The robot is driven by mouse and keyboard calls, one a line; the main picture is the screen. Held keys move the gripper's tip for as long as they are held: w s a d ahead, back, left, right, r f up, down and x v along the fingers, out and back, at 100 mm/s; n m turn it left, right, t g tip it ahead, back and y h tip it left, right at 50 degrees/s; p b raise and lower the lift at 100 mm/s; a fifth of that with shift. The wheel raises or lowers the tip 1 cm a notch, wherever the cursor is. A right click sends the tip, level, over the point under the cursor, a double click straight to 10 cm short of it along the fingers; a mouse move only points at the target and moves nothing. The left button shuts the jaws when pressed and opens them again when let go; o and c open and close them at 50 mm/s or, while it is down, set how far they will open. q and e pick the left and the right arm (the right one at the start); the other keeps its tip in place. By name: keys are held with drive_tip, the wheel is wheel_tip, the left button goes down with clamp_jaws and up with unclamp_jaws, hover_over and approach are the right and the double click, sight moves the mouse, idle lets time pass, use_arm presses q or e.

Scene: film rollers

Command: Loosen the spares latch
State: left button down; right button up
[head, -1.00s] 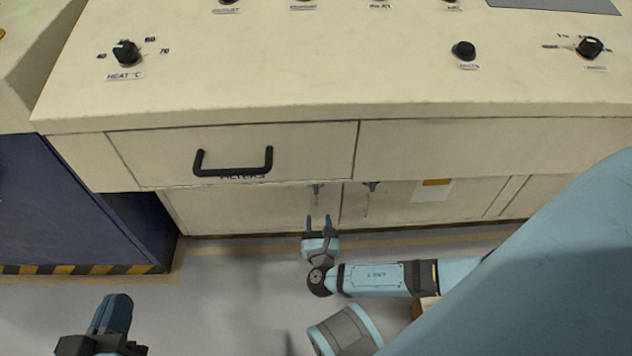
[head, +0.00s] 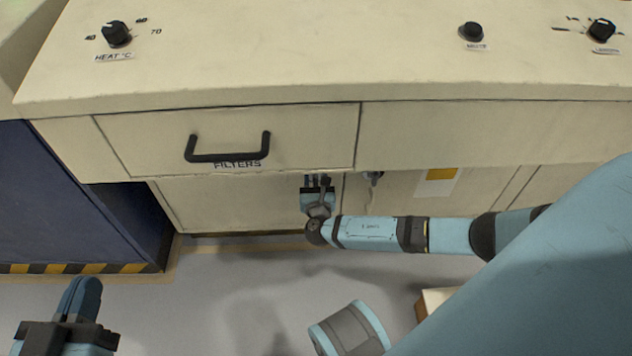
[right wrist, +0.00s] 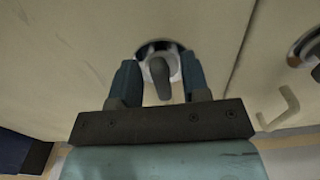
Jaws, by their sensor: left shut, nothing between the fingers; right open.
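Two latches sit on the lower cabinet under the drawer. In the right wrist view, the left latch (right wrist: 158,76) has a dark lever hanging about straight down on a round shiny base. My right gripper (right wrist: 160,82) is open with its fingers either side of this lever; I cannot tell whether they touch it. In the head view, the right gripper (head: 318,181) hides this latch. The right latch (head: 373,178) shows beside it and at the edge of the wrist view (right wrist: 309,48). No spares label is readable. My left gripper (head: 81,297) is shut and empty, low at left.
The FILTERS drawer (head: 285,128) with its black handle (head: 228,149) overhangs the latches. A pale pull handle (right wrist: 279,108) is on the right-hand door. A dark blue cabinet (head: 80,205) stands left. A box (head: 432,300) lies on the floor under my right arm.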

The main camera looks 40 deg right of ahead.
clamp_jaws()
drive_tip(key=shift+r, duration=0.1)
